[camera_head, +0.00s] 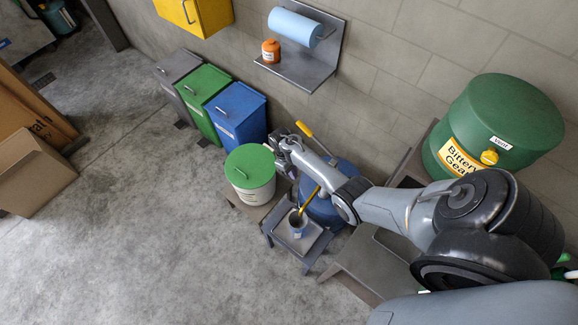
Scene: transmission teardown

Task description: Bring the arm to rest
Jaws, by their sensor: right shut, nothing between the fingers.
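My right arm (395,205) reaches in from the lower right and stretches toward the wall. Its gripper (281,160) is small in the picture, just right of the green-lidded white bucket (249,172) and above the small stand. The gripper is shut and nothing shows in it. I cannot tell whether it touches the bucket. My left gripper is not in view.
Below the arm, a small grey stand (313,252) holds a cup (297,228) with a yellow stick in it. A blue drum (322,212) stands behind. A green tank (505,125) is at right. Bins (236,117) line the wall.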

